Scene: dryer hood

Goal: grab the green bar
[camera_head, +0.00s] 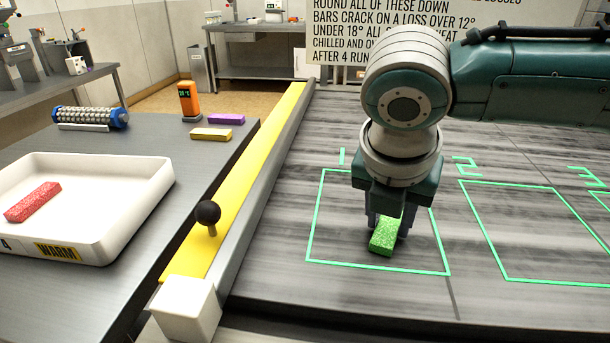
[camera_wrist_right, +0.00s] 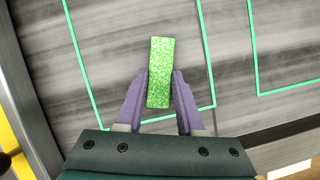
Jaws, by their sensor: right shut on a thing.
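The green bar (camera_head: 383,239) is a speckled block inside the green outline marked 1 on the grey surface. My right gripper (camera_head: 387,222) points down over it and is shut on it. In the right wrist view the green bar (camera_wrist_right: 160,72) lies between the two purple fingers of my right gripper (camera_wrist_right: 159,82), which touch its sides at its nearer half. Its far half sticks out past the fingertips. I cannot tell whether the bar is resting on the surface or slightly lifted. My left gripper is not in view.
A white tray (camera_head: 135,205) labelled WARM holds a red bar (camera_head: 33,202) at left. A yellow bar (camera_head: 211,134), a purple bar (camera_head: 226,119), an orange device (camera_head: 189,102) and a blue-ended roller (camera_head: 91,117) lie behind it. A black-knobbed lever (camera_head: 208,213) stands by the yellow strip.

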